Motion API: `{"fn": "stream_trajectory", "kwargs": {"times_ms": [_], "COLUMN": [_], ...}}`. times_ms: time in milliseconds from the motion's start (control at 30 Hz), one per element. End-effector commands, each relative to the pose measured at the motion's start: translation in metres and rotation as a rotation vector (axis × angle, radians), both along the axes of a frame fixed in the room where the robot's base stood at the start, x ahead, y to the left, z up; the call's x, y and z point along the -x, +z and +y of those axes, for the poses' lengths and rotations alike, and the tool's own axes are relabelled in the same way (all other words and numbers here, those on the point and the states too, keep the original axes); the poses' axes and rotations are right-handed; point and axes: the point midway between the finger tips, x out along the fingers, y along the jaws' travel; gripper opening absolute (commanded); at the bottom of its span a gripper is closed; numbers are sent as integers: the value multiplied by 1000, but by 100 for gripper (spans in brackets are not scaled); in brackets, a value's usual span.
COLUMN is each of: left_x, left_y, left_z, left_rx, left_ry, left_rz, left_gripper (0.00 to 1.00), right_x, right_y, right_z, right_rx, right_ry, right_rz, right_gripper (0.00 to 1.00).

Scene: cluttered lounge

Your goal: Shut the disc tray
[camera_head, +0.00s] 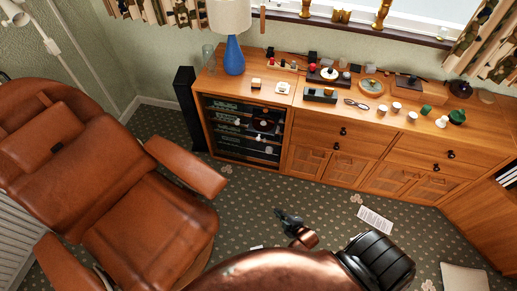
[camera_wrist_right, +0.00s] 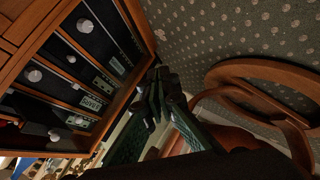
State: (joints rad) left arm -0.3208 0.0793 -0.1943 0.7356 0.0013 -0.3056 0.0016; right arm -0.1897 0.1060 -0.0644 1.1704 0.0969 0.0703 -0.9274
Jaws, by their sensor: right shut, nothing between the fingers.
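The hi-fi stack (camera_head: 229,127) sits on shelves inside the open-fronted part of the wooden cabinet. A dark round disc shape (camera_head: 263,125) shows at the right of the stack, apparently on the disc tray; it is too small to tell how far the tray sticks out. My right gripper (camera_head: 286,216) is shut and empty, above the carpet in front of the cabinet and apart from the stack. In the right wrist view its fingers (camera_wrist_right: 156,96) are together, beside the cabinet's edge, with the stack's knobs and displays (camera_wrist_right: 95,102) to the left. My left gripper is not in view.
A brown leather armchair (camera_head: 150,220) stands to the left, its armrest reaching towards the cabinet. A tall black speaker (camera_head: 187,105) stands beside the cabinet. The cabinet top (camera_head: 335,115) holds a blue lamp (camera_head: 234,55) and many small things. Papers (camera_head: 375,220) lie on the carpet.

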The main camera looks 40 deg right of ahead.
Motion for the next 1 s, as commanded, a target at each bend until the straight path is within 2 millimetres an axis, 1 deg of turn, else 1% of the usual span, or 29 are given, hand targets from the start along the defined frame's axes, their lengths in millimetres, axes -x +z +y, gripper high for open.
{"fn": "stream_trajectory", "kwargs": {"times_ms": [33,67,100,133,167,200,233,300,367,400,467,567,633,833,1000], "left_x": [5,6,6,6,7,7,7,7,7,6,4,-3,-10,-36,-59], "left_y": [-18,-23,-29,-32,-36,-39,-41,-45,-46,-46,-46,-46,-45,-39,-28], "left_z": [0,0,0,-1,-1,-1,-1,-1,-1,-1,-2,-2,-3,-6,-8], "left_rx": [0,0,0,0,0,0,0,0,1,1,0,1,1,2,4], "left_ry": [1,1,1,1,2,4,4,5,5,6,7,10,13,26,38], "left_rz": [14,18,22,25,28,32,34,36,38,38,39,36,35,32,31], "left_gripper": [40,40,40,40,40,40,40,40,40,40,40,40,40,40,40], "right_x": [-39,-59,-82,-97,-109,-121,-129,-141,-147,-150,-155,-166,-177,-217,-253], "right_y": [24,45,74,95,114,137,152,182,199,206,212,215,214,212,211], "right_z": [-7,-12,-17,-20,-24,-27,-29,-33,-35,-36,-37,-37,-38,-41,-44], "right_rx": [91,153,237,296,351,418,462,546,594,615,631,638,635,635,633], "right_ry": [48,74,102,118,130,141,147,154,155,155,156,156,156,156,157], "right_rz": [-111,-175,-255,-310,-357,-412,-448,-510,-546,-559,-572,-576,-574,-573,-572], "right_gripper": [0,0,0,0,0,0,0,0,0,0,0,0,0,0,0]}}
